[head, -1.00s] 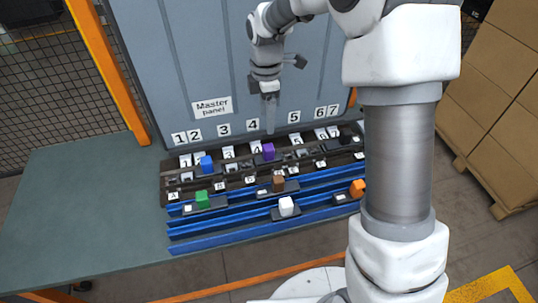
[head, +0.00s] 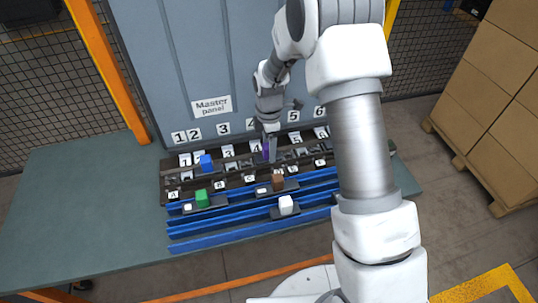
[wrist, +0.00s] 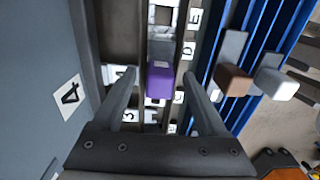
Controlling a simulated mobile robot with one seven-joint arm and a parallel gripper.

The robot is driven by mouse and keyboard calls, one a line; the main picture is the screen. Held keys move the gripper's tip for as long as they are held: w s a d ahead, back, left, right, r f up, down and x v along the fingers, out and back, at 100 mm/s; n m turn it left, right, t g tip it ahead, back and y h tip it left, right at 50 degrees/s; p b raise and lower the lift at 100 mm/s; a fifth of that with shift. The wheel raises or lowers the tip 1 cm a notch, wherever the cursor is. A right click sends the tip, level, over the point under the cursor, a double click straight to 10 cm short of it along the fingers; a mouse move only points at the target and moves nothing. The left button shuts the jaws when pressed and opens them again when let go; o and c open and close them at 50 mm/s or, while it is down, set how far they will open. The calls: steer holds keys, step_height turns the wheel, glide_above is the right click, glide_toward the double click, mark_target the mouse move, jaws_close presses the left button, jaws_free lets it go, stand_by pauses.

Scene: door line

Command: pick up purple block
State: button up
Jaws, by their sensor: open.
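The purple block (wrist: 159,82) sits on a dark slider in the upper track, near label 4. In the wrist view it lies between my gripper's two open fingers (wrist: 160,80), with gaps on both sides. In the head view my gripper (head: 269,150) is down at the track and partly covers the purple block (head: 265,148). The fingers appear to straddle it; I cannot tell whether either touches it.
A blue block (head: 206,162) stands left on the same dark board. Green (head: 202,196), brown (head: 278,181) and white (head: 286,204) blocks sit on the blue rails (head: 230,236) in front. The grey Master panel (head: 190,60) rises behind. The bench's left side (head: 80,210) is clear.

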steer(key=shift+f, duration=0.1)
steer(key=shift+c, duration=0.2)
jaws_close()
stand_by(0.5)
